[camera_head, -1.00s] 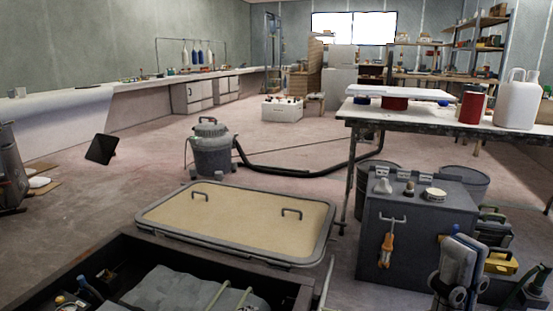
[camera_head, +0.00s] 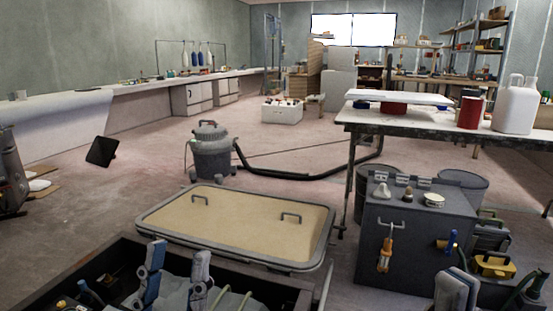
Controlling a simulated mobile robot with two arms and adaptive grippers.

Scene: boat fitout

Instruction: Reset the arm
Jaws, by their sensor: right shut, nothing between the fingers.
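My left gripper (camera_head: 178,262) shows at the bottom left, its two fingers pointing up and standing clearly apart. It is open and nothing shows between the fingers. Behind and around it is the dark open hatch box (camera_head: 70,281) with a grey bag inside. My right gripper (camera_head: 457,289) is at the bottom edge on the right, in front of the dark grey cabinet. It is shut and holds nothing; its lower part is cut off by the picture edge.
A hatch lid (camera_head: 236,222) with two handles lies beyond the box. The grey cabinet (camera_head: 408,266) carries small fittings on top, with an orange-handled tool (camera_head: 386,252) on its front. A worktable (camera_head: 400,124) stands at right.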

